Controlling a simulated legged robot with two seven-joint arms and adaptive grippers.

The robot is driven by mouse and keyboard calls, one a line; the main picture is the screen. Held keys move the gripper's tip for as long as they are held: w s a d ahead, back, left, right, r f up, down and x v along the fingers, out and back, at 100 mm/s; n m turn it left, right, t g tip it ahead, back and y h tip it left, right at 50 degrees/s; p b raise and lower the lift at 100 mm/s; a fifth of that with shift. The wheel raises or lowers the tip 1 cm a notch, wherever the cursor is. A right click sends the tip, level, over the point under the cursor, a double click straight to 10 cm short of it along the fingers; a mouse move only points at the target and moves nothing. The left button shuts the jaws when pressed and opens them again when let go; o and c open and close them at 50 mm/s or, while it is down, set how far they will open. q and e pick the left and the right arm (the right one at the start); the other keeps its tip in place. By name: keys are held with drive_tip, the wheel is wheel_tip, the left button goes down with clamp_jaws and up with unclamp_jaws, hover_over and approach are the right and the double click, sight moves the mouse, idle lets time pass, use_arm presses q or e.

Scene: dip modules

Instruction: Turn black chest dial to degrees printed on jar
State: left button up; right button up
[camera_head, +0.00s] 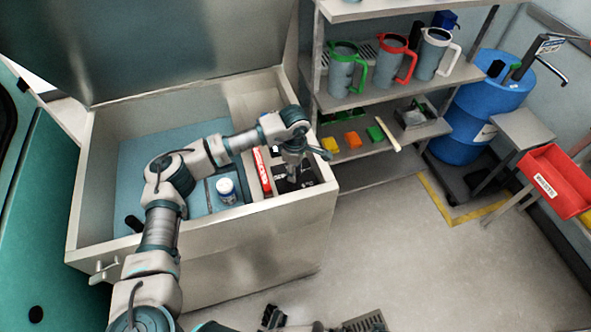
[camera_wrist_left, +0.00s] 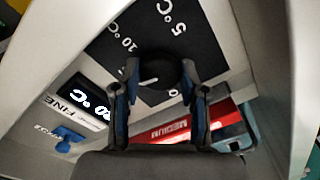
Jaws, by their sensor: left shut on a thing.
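The black dial (camera_wrist_left: 160,72) sits on a black panel (camera_wrist_left: 205,45) with white degree marks; 5 °C and 10 °C are readable. My left gripper (camera_wrist_left: 160,85) is shut on the dial, one finger on each side. In the head view my left gripper (camera_head: 291,174) reaches down into the chest's right compartment and hides the dial.
The open chest (camera_head: 230,232) has its lid raised behind. A red strip (camera_wrist_left: 185,133) marked MEDIUM and a lit display (camera_wrist_left: 90,100) marked FINE, seemingly 20 °C, lie near the dial. Shelves with jugs (camera_head: 345,68) and a blue barrel (camera_head: 478,110) stand right.

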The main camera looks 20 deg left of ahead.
use_arm(q)
drive_tip(key=m+b, duration=0.3)
drive_tip(key=m, duration=0.5)
drive_tip(key=shift+w+a, duration=0.1)
drive_tip(key=shift+m+b, duration=0.35)
drive_tip(key=shift+m, duration=1.05)
drive_tip(key=shift+r+m, duration=0.1)
drive_tip(key=shift+m, duration=0.2)
use_arm(e)
wheel_tip(320, 180, up, 11)
drive_tip(key=shift+t, duration=0.4)
use_arm(q)
drive_tip(key=o, duration=1.1)
drive_tip(key=shift+o, duration=0.2)
drive_tip(key=shift+w, duration=0.1)
use_arm(e)
drive_tip(key=shift+w, duration=0.15)
